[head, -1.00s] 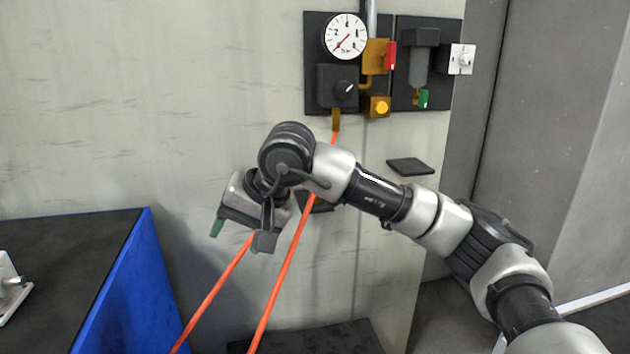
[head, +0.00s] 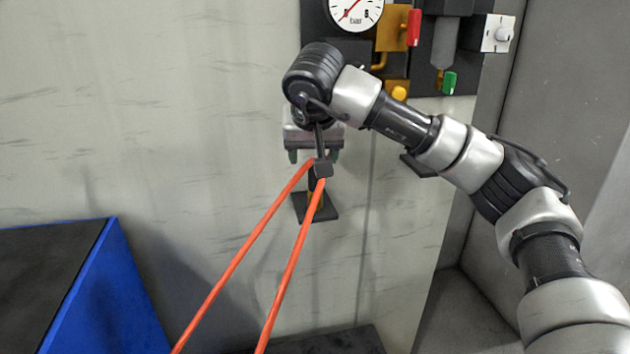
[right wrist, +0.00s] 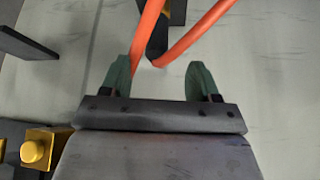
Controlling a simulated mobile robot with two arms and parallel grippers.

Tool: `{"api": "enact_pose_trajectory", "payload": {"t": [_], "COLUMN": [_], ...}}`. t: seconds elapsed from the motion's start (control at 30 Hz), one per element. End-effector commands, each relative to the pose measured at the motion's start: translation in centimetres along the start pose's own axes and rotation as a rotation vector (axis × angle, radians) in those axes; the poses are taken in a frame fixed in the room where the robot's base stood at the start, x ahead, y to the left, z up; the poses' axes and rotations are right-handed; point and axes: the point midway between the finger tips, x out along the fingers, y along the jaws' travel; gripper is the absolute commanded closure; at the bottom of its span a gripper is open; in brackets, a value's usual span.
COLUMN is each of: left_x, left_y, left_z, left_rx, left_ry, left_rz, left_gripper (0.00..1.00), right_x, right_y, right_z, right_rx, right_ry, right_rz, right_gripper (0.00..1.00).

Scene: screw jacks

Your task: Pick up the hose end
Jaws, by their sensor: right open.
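The orange hose (head: 262,222) shows as two strands that rise from the bottom of the head view towards a dark wall holder (head: 318,208). The hose end itself is hard to make out, partly hidden behind my right gripper. My right gripper (head: 314,157) is open, its green-tipped fingers pointing down, just above the holder in the head view. In the right wrist view the gripper (right wrist: 159,80) has its fingers spread, with the hose strands (right wrist: 198,32) crossing beyond the gap. I see nothing between the fingers that is clearly held. My left gripper is not in view.
A panel with a pressure gauge (head: 356,10), a red handle (head: 414,27) and a yellow knob (head: 399,93) is on the wall above. A blue-sided bench (head: 115,300) with a dark top stands at the left.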

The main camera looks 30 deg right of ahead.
Motion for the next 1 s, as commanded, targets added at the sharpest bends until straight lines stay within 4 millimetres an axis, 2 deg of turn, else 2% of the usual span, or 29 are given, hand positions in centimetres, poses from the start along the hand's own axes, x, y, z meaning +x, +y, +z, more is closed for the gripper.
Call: {"api": "enact_pose_trajectory", "payload": {"t": [0.03,0.17,0.27,0.53,0.83,0.87,1.0], "left_x": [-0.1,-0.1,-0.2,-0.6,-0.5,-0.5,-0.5], "left_y": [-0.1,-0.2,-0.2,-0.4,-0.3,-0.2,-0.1], "left_z": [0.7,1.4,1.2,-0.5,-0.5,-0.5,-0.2], "left_rx": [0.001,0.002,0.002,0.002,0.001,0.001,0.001], "left_ry": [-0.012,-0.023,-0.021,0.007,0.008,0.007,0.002], "left_rz": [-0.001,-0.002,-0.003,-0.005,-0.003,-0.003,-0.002], "left_gripper": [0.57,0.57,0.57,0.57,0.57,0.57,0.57], "right_x": [0.7,1.7,2.5,6.3,7.0,7.0,7.0], "right_y": [0.0,0.0,0.1,0.5,0.4,0.4,0.4], "right_z": [0.0,0.0,-0.1,-0.2,-0.2,-0.2,-0.2], "right_rx": [0.001,0.000,0.001,0.001,0.000,0.000,0.000], "right_ry": [-0.002,-0.001,-0.001,-0.002,0.000,0.000,0.000], "right_rz": [0.001,0.000,0.000,0.000,-0.002,-0.002,-0.002], "right_gripper": [0.39,0.39,0.39,0.39,0.39,0.41,0.62]}}
